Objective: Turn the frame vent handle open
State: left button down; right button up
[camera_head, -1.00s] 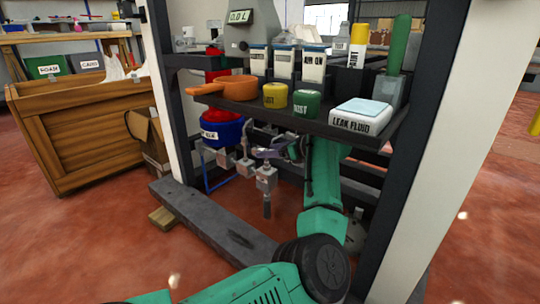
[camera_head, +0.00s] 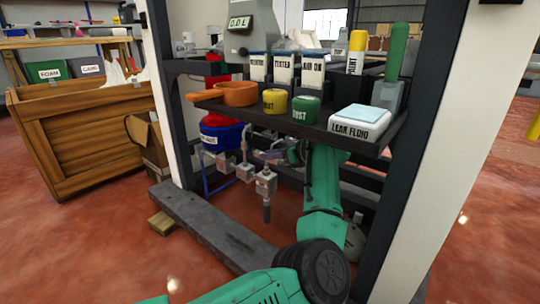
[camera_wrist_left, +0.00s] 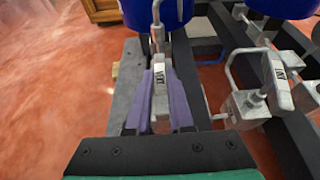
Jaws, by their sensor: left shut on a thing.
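In the left wrist view, the two purple fingers of my left gripper (camera_wrist_left: 161,72) stand on either side of a grey lever handle (camera_wrist_left: 162,90) with a small white label, and are shut on it. That label is too small to read. A second grey handle (camera_wrist_left: 278,82) with a label sits to the right, apart from the fingers. In the head view, my left gripper (camera_head: 276,153) is small and partly hidden under the shelf, by a row of grey valves (camera_head: 266,184). Which valve it holds is hard to tell there. My right gripper is not in view.
The shelf (camera_head: 300,128) above the gripper bears an orange pan (camera_head: 240,94), yellow and green cups and a leak fluid box (camera_head: 358,122). Dark frame posts (camera_head: 425,130) stand at the sides. A blue bucket (camera_head: 220,136) hangs at the left, above a grey floor beam (camera_head: 215,230).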

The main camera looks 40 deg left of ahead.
pick_arm(q)
jog(key=shift+f, duration=0.1)
dwell(0.5)
jog(key=c, duration=0.5)
grip_release()
